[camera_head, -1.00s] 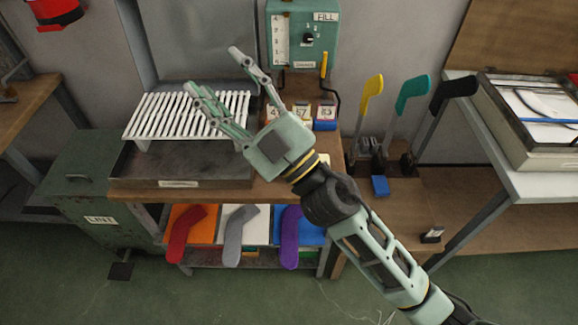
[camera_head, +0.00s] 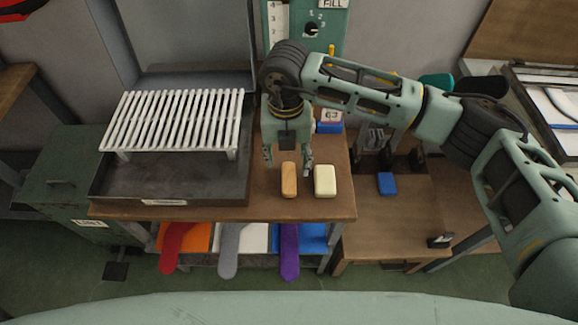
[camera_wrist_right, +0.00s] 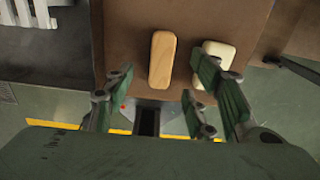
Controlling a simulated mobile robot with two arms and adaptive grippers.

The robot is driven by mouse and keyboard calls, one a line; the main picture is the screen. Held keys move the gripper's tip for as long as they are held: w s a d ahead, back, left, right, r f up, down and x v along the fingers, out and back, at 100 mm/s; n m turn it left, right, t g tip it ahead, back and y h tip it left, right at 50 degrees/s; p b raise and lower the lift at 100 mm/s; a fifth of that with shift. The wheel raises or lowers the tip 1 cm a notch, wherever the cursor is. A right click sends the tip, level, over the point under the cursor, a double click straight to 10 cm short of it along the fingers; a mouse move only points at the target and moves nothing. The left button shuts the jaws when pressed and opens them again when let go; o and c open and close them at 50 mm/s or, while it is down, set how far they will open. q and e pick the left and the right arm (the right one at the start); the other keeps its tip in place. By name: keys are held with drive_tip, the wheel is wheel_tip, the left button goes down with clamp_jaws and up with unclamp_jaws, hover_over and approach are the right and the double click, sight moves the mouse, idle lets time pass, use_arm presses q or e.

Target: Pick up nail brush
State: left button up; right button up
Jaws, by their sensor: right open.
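A tan wooden block, which looks like the nail brush (camera_head: 289,181), lies on the wooden bench top near its front edge. It also shows in the right wrist view (camera_wrist_right: 162,60); no bristles show. A cream block (camera_head: 325,181) lies just to its right and shows in the wrist view too (camera_wrist_right: 217,53). My right gripper (camera_head: 288,163) points down just behind the wooden block, open and empty. In the wrist view the open fingers (camera_wrist_right: 160,98) spread to both sides of the wooden block's near end. My left gripper is out of view.
A white slatted rack (camera_head: 172,118) stands over a dark metal tray (camera_head: 120,187) on the left. A blue block (camera_head: 387,183) lies on the lower right bench. Red, grey and purple sock shapes (camera_head: 289,252) hang below the front edge.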

sight(289, 177)
drive_tip(key=shift+s+f, duration=0.55)
drive_tip(key=shift+f, duration=0.25)
drive_tip(key=shift+w+d+f+p, duration=0.1)
drive_tip(key=shift+d+f+p, duration=0.1)
drive_tip(key=shift+f+p, duration=0.85)
wheel_tip(289, 177, down, 3)
drive_tip(key=shift+w+r, duration=0.1)
drive_tip(key=shift+r, duration=0.05)
drive_tip(key=shift+f, duration=0.25)
drive_tip(key=c, duration=1.2)
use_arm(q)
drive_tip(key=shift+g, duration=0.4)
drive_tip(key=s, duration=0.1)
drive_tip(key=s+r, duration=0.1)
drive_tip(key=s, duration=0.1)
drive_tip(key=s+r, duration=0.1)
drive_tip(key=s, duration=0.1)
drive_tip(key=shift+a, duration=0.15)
